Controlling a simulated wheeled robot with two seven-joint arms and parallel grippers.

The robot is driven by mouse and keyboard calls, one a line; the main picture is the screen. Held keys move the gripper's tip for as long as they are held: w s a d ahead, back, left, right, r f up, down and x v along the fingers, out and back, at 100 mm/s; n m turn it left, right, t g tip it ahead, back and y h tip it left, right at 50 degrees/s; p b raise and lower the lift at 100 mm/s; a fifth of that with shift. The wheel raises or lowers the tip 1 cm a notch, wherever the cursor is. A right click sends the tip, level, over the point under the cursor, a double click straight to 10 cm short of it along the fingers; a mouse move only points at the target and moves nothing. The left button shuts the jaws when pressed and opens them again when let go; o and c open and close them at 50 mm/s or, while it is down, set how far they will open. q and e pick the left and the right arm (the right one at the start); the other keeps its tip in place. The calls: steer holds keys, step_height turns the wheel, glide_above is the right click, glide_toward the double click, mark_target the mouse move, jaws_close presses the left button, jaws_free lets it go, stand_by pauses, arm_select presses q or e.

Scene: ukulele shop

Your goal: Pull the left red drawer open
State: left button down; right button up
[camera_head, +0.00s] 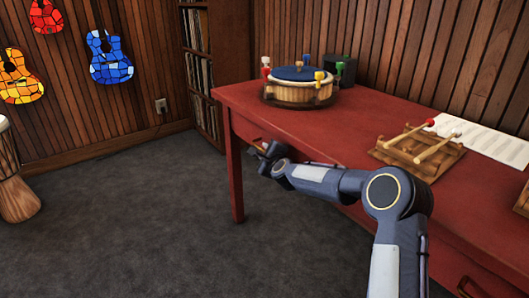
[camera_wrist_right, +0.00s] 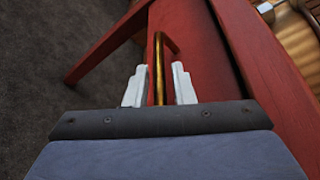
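The red desk (camera_head: 300,122) has a left red drawer (camera_head: 245,126) in its front, mostly behind my right gripper in the head view. In the right wrist view the drawer front (camera_wrist_right: 200,55) shows with a long brass handle (camera_wrist_right: 159,68). My right gripper (camera_head: 262,149) is at this drawer front. In the wrist view its two pale fingers (camera_wrist_right: 159,88) are apart, one on each side of the handle, with gaps between them and the bar. The drawer looks closed, though its edges are partly hidden. My left gripper is not in view.
A round wooden drum-like piece with coloured pegs (camera_head: 297,88) stands on the desk's left end. A wooden block with two mallets (camera_head: 418,150) and a paper sheet (camera_head: 485,140) lie to the right. A desk leg (camera_head: 235,175) stands near the gripper.

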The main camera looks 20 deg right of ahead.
jaws_close()
steer(key=s+a, duration=0.3)
steer(key=a, duration=0.6)
steer(key=s+a, duration=0.4)
steer(key=a, duration=0.6)
steer(key=s+a, duration=0.3)
steer(key=a, duration=0.7)
steer(key=shift+s, duration=0.3)
steer(key=shift+o, duration=1.4)
jaws_free()
steer(key=p+v, duration=0.1)
steer(key=v, duration=0.6)
steer(key=shift+s+p, duration=0.4)
